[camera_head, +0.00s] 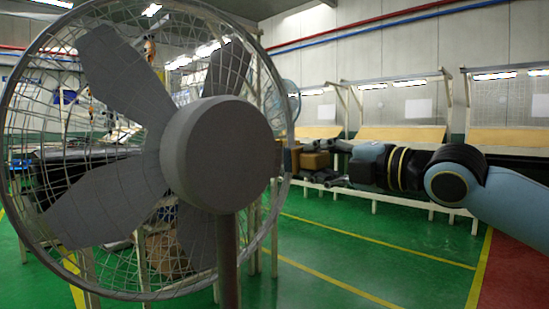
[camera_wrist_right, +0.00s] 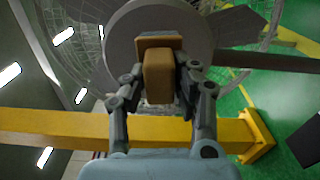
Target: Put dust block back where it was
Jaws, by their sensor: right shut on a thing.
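The dust block (camera_wrist_right: 159,80) is a tan-brown block with a wider, darker brown plate at its far end. In the right wrist view it sits between the two fingers of my right gripper (camera_wrist_right: 161,88), which is shut on it. In the head view the dust block (camera_head: 314,160) shows at the fingertips of my right gripper (camera_head: 328,164), just right of the fan's rim. I cannot tell whether the block touches anything besides the fingers. My left gripper is not in view.
A large grey fan (camera_head: 232,153) with a wire cage fills the left of the head view, close to me. A yellow beam (camera_wrist_right: 60,124) crosses below the gripper in the wrist view. Workbenches (camera_head: 400,135) line the back wall.

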